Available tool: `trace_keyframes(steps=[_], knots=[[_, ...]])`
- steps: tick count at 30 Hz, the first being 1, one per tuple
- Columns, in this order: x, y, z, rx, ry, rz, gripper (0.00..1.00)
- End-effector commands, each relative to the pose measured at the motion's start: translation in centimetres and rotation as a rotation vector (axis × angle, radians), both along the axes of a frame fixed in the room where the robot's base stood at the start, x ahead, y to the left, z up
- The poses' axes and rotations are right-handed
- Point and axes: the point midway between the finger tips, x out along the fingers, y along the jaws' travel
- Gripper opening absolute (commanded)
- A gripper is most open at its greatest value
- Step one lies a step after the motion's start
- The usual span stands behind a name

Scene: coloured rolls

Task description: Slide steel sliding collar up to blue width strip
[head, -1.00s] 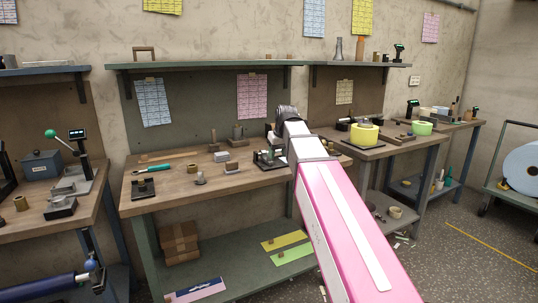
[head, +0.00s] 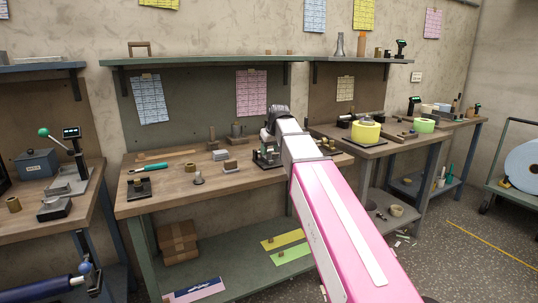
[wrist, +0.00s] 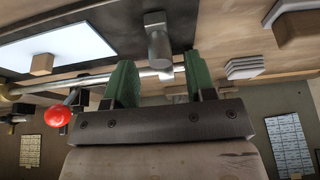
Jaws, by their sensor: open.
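In the wrist view a steel rod runs across the middle. A grey steel piece (wrist: 158,42) with a block-shaped head stands against it, and looks like the sliding collar. My gripper (wrist: 160,72) is open, with one green finger to each side of this piece and the rod passing between them. Whether a finger touches it, I cannot tell. In the head view my arm hides the fingers, and the fixture (head: 267,155) shows partly beside the wrist. I cannot make out a blue width strip for certain; a pale, dark-edged plate (wrist: 60,42) lies at upper left in the wrist view.
A red knob (wrist: 57,116) is left of my gripper. A stack of light plates (wrist: 245,67) is to the right. In the head view the workbench (head: 170,195) carries several small tools and blocks. A yellow roll (head: 366,131) stands on the bench to the right.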

Motion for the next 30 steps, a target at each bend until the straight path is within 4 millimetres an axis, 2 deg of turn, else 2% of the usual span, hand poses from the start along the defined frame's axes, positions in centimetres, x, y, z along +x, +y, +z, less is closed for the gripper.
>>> trace_keyframes(steps=[7, 18, 20, 21, 23, 30], knots=[[0.8, 0.4, -2.1, 0.000, 0.000, 0.000, 0.50], [1.0, 0.4, -2.5, 0.000, -0.001, 0.000, 0.50], [0.9, 0.4, -2.5, 0.000, -0.001, 0.000, 0.34], [0.9, 0.4, -2.5, 0.000, -0.001, 0.000, 0.21], [0.9, 0.4, -2.5, 0.000, -0.001, 0.000, 0.02], [1.2, 0.0, -2.5, 0.001, -0.001, -0.001, 0.00]])
